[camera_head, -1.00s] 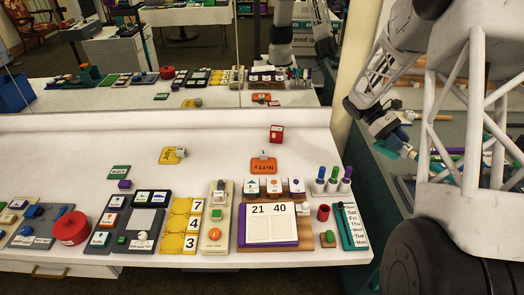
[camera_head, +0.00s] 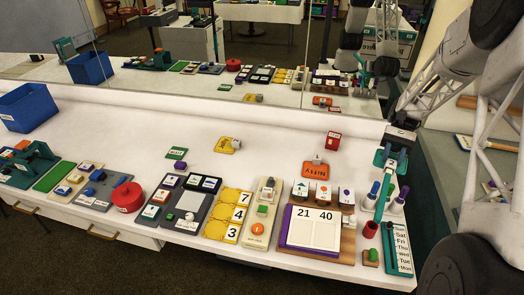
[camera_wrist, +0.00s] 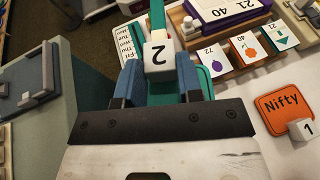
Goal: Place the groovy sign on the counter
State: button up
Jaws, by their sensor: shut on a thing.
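My gripper (camera_head: 393,152) is at the right end of the counter (camera_head: 260,140), above the marker stand. It also shows in the wrist view (camera_wrist: 162,80), with blue fingers shut on a teal-green sign (camera_wrist: 190,82) that carries a white cube (camera_wrist: 158,54) marked 2. The sign's lettering is hidden, so I cannot read whether it says groovy. In the head view the teal piece (camera_head: 402,166) shows just under the gripper, apart from the counter top. An orange Nifty sign (camera_head: 314,170) with a cube marked 1 lies on the counter; it also shows in the wrist view (camera_wrist: 286,106).
A yellow sign (camera_head: 224,145) and a green sign (camera_head: 176,153) lie mid-counter. Bare counter lies between the signs. A mirror rises behind.

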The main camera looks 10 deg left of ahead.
jog(key=w+a+r+m+t+y, duration=0.25)
jog(key=a+r+m+t, duration=0.2)
jog(key=a, duration=0.75)
jog(key=w+a+r+m+t+y, duration=0.25)
jog(key=a+m+t+y, duration=0.2)
jog(key=a, duration=0.65)
jog(key=w+a+r+m+t+y, duration=0.2)
jog(key=a+r+m+t+y, duration=0.3)
jog(key=a, duration=0.7)
jog(key=shift+m+g+h, duration=0.4)
jog(key=shift+h, duration=0.5)
notch_tip(320, 180, down, 23)
jog(key=shift+a+r, duration=0.1)
jog(key=shift+a, duration=0.05)
jog(key=w+a, duration=0.2)
jog(key=w, duration=0.3)
jog(key=w+a+f, duration=0.1)
jog(key=w+a, duration=0.1)
jog(key=w, duration=0.3)
jog(key=w+a, duration=0.1)
jog(key=w, duration=0.4)
jog(key=shift+a+f, duration=0.25)
jog(key=shift+a, duration=0.15)
jog(key=shift+f, duration=1.75)
